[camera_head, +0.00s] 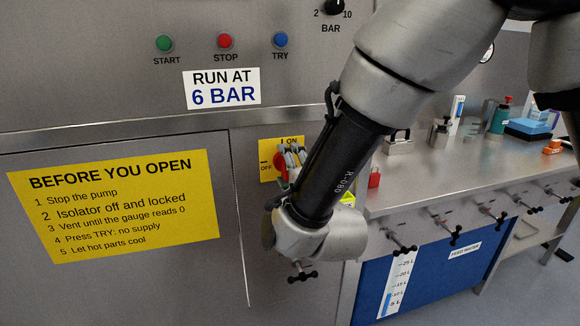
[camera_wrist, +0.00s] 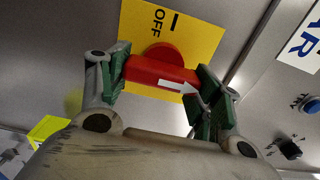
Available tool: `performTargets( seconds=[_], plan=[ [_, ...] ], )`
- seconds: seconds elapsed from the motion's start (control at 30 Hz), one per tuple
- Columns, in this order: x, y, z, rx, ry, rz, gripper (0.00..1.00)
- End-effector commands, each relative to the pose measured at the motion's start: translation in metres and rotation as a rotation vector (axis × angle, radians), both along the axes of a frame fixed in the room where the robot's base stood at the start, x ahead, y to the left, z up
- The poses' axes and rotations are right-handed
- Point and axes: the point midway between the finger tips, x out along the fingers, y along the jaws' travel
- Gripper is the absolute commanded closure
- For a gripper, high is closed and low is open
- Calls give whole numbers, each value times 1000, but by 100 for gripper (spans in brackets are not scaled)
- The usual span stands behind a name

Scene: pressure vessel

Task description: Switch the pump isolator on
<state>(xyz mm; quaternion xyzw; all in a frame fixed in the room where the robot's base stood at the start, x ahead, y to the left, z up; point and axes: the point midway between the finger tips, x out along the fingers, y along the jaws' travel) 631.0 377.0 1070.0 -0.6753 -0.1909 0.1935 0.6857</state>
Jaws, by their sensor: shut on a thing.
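The pump isolator is a red handle (camera_wrist: 150,72) on a yellow plate (camera_wrist: 185,35) with an OFF mark. In the head view the plate (camera_head: 267,165) shows ON at its top and OFF at its left. My gripper (camera_wrist: 163,82) is shut on the red handle, with green finger pads at its two ends. A white arrow on the handle points right in the wrist view, at a right angle to the OFF side, toward the plate's ON side. The ON mark is hidden in the wrist view. In the head view my wrist and fingers (camera_head: 290,160) cover most of the handle.
Green START (camera_head: 164,43), red STOP (camera_head: 225,41) and blue TRY (camera_head: 280,39) buttons sit above, with a RUN AT 6 BAR label (camera_head: 222,88). A red padlock (camera_head: 374,179) is right of my arm. A steel bench (camera_head: 430,185) with several valve handles extends right.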

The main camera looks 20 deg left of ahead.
Motion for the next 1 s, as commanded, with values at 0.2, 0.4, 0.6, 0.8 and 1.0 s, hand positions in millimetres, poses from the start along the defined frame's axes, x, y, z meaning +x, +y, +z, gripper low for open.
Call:
performTargets(
  seconds=[0.2, 0.4, 0.6, 0.8, 1.0],
  plan=[
    [0, -1, -1, -1, 3, -2, 23],
    [0, 0, -1, -1, 2, -1, 14],
    [-1, -1, 0, -1, 1, -1, 14],
    [-21, -12, 0, -2, 1, 3, 14],
    [-60, -36, 0, -1, 2, 3, 14]
  ],
)
